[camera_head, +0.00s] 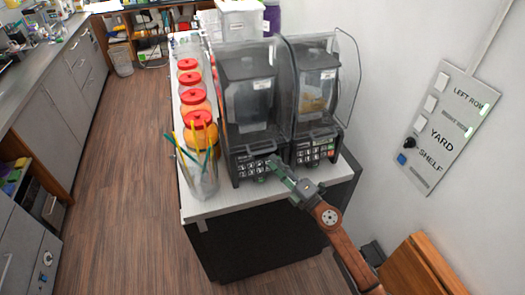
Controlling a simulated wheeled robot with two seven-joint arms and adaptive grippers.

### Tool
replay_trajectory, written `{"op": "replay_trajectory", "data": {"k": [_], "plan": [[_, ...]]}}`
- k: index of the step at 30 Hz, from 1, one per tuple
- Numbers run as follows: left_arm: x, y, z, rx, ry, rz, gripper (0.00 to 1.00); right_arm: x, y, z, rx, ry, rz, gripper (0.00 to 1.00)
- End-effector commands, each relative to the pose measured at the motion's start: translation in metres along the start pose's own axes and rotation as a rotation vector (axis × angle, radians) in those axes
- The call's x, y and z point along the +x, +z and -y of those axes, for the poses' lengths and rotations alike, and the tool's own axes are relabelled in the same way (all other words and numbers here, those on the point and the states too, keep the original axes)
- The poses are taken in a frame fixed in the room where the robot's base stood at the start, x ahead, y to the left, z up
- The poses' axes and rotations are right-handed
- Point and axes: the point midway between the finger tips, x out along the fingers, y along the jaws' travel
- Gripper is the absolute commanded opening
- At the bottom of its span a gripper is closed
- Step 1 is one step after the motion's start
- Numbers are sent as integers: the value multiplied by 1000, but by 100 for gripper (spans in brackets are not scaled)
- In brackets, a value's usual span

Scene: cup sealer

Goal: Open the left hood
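The left blender (248,95) stands on the white counter with a clear smoky hood (228,72) around its jug. The hood looks lowered over the jug, and its lower front edge lies just above the keypad (252,166). My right gripper (277,166) reaches in from the lower right. Its fingertips are in front of the left blender's base, by the right side of the keypad and below the hood's edge. I cannot tell whether it touches, or whether its fingers are open or shut. No held object shows. My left gripper is out of view.
The right blender (315,90) stands close beside the left one, with its own clear hood. A cup of colored straws (201,175) and several red-lidded jars (194,97) line the counter's left side. A wall panel (443,127) is at right. The floor at left is clear.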

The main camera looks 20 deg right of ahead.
Motion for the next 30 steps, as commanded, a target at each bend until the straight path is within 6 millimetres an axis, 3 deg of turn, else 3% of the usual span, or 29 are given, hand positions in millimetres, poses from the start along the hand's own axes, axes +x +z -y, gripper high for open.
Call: {"op": "replay_trajectory", "data": {"k": [9, 15, 26, 30], "plan": [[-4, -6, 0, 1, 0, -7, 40, 48, -1, -2, 0, 1, -3, 27], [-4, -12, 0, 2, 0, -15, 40, 69, -1, 0, 0, 0, -2, 27], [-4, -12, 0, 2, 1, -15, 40, 74, -1, 0, 1, -1, -2, 27], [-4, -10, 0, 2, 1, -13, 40, 74, -1, 0, 1, -1, -1, 18]]}}
